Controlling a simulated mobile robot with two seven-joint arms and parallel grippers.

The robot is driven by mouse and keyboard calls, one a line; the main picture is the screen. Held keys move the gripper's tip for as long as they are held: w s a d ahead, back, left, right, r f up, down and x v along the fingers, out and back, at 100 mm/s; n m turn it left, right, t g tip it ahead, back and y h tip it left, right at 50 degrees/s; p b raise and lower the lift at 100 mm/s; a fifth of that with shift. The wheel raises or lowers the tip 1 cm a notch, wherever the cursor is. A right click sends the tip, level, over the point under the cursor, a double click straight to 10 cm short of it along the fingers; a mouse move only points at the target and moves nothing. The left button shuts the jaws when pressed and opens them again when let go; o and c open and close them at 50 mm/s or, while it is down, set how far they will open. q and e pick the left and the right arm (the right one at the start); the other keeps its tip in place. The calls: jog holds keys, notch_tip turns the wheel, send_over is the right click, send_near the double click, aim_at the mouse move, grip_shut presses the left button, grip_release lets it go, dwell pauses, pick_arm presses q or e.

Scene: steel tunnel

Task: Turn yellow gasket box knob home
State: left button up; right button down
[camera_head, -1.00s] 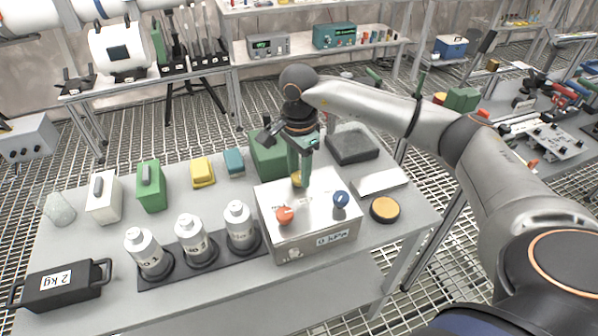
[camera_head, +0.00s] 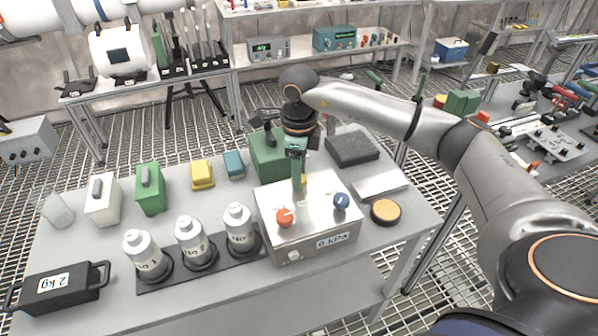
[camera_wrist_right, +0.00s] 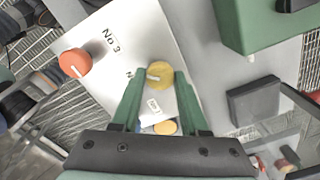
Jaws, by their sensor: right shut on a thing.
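The gasket box (camera_head: 318,232) is a light metal box on the grey table, marked "0 kPa" on its front. Its top carries an orange-red knob (camera_head: 285,217), a blue knob (camera_head: 341,200) and, behind them, a yellow knob (camera_head: 303,181). My right gripper (camera_head: 298,184) points down from above and is shut on the yellow knob, mostly hiding it in the head view. In the right wrist view the yellow knob (camera_wrist_right: 160,75), with a pale pointer line, sits between the green fingertips. The red knob (camera_wrist_right: 75,62) shows beside it. My left gripper is not in view.
A green box (camera_head: 268,158) and a dark block (camera_head: 352,148) stand behind the gasket box. A yellow-topped disc (camera_head: 385,211) lies to its right. White bottles (camera_head: 190,237) stand close on its left, with a black 2 kg weight (camera_head: 62,285) further left.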

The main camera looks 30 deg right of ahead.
jog(key=shift+m, duration=0.5)
jog(key=shift+c, duration=2.1)
grip_release()
jog(key=shift+r, duration=0.1)
notch_tip(320, 180, up, 12)
jog(key=shift+r, duration=0.2)
